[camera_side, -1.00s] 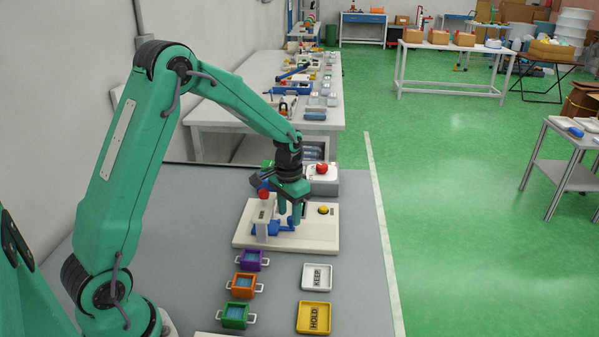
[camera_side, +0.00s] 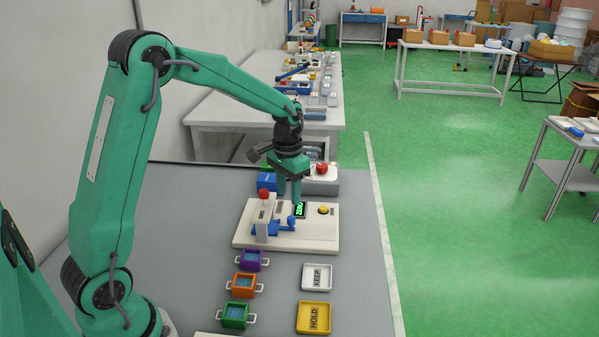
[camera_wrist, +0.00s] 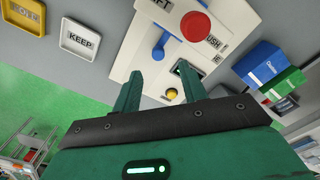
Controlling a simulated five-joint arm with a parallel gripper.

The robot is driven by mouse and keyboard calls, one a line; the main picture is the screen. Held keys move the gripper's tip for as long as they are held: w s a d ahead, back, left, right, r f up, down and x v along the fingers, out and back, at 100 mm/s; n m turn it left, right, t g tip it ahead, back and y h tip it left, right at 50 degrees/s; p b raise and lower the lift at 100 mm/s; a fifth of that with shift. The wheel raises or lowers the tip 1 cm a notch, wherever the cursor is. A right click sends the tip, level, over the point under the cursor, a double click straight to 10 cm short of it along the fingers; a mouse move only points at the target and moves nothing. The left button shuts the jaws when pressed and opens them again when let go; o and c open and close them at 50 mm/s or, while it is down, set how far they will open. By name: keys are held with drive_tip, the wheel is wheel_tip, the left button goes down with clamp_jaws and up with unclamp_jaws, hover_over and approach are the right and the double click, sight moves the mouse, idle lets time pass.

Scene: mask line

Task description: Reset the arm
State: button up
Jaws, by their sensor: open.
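My gripper (camera_side: 289,191) is open and empty, above the cream fixture (camera_side: 257,239). In the wrist view its two green fingers (camera_wrist: 160,95) stand apart with nothing between them. In the wrist view the red knob (camera_wrist: 195,26), the blue lever (camera_wrist: 161,46) and the yellow button (camera_wrist: 171,93) lie beyond the fingers. I cannot tell whether the fingers touch anything.
Purple (camera_side: 252,261), orange (camera_side: 244,285) and green (camera_side: 235,315) handled trays stand in front of the fixture. A white KEEP tray (camera_side: 317,277) and a yellow HOLD tray (camera_side: 313,318) lie to their right. Behind are a blue box (camera_side: 266,180) and a red button on a grey box (camera_side: 321,168).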

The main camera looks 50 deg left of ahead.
drive_tip(key=shift+s+d+r, duration=0.15)
drive_tip(key=shift+s+r, duration=0.05)
drive_tip(key=shift+r, duration=0.25)
drive_tip(key=s+d+r+t, duration=0.3)
drive_tip(key=s+d+r, duration=0.2)
drive_tip(key=s+r, duration=0.45)
drive_tip(key=s+d+r+t, duration=0.2)
drive_tip(key=s+d, duration=0.1)
drive_tip(key=s, duration=0.9)
drive_tip(key=shift+s+d+t, duration=0.2)
drive_tip(key=shift+d+t, duration=0.1)
drive_tip(key=shift+d, duration=0.05)
